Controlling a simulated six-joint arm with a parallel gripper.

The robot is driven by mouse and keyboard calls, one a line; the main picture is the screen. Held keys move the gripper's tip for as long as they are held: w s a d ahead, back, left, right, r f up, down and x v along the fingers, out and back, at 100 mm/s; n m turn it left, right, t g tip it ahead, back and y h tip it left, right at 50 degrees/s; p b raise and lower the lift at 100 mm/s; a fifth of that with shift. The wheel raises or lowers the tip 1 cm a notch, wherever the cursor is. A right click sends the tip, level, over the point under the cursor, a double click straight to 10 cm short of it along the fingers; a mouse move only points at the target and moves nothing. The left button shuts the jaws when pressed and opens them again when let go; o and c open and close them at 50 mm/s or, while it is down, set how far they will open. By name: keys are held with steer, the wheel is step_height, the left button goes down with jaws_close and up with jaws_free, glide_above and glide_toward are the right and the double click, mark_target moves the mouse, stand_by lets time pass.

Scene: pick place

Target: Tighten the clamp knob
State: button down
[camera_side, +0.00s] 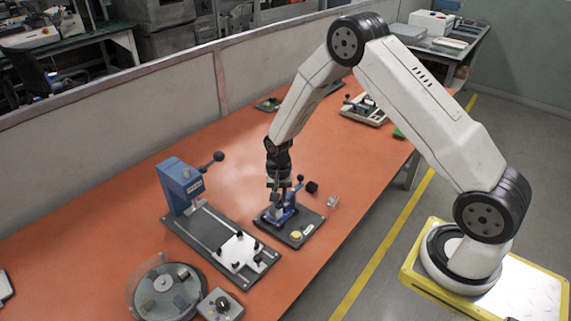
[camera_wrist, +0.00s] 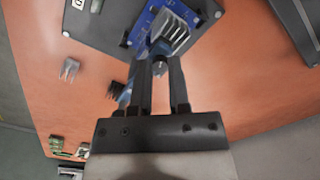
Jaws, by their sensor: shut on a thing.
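My gripper (camera_side: 279,187) points down over a small fixture on a dark base plate (camera_side: 304,229). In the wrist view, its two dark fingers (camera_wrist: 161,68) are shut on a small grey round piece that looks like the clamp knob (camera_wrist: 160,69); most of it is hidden. Just beyond the fingertips is a silver finned heat sink (camera_wrist: 172,36) over a blue circuit board (camera_wrist: 147,24). The clamp's blue lever with a dark ball end (camera_side: 299,179) stands upright beside my gripper. Part of the blue lever (camera_wrist: 125,97) shows left of the fingers in the wrist view.
A black finned block (camera_side: 312,187) and a loose silver heat sink (camera_side: 333,202) lie right of the fixture. A blue lever press (camera_side: 180,186) stands to the left, and a round dial tray (camera_side: 166,287) is at the front. The orange table (camera_side: 130,210) is clear behind the press.

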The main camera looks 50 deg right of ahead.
steer(key=shift+w+r+m, duration=0.15)
steer(key=shift+r+m, duration=0.05)
steer(key=shift+m, duration=1)
steer(key=c, duration=0.6)
jaws_free()
steer(key=shift+f, duration=0.1)
steer(key=shift+r, duration=3.9)
